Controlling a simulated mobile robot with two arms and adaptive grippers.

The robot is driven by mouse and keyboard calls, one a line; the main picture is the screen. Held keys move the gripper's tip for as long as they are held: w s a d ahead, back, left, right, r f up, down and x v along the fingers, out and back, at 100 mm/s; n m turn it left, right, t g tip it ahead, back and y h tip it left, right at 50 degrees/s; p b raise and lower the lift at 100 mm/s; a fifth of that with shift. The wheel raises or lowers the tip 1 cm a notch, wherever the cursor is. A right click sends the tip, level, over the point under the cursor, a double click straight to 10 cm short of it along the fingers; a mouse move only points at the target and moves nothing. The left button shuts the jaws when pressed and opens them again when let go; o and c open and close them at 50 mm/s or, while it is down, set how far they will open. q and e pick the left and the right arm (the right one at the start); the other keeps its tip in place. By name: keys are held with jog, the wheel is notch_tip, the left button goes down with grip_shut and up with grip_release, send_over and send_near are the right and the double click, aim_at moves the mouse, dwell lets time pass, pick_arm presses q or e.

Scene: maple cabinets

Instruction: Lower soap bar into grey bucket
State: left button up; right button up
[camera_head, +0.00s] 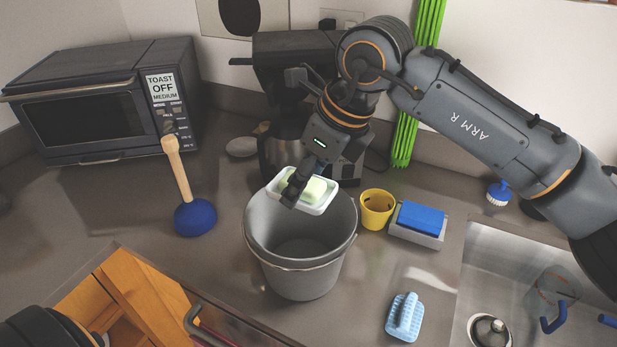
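My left gripper is out of view.
A yellow cup (377,209) and a blue sponge on a grey holder (418,223) stand right of the bucket. A blue brush (404,317) lies in front, left of the sink (478,262). A plunger (194,217) stands left, near the toaster oven (90,110). A coffee maker (284,85) is behind.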

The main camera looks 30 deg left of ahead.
jog(key=shift+a, duration=0.25)
jog(key=shift+f, duration=0.1)
jog(key=shift+f+b, duration=6.85)
jog(key=shift+f, duration=0.95)
jog(key=shift+d, duration=0.1)
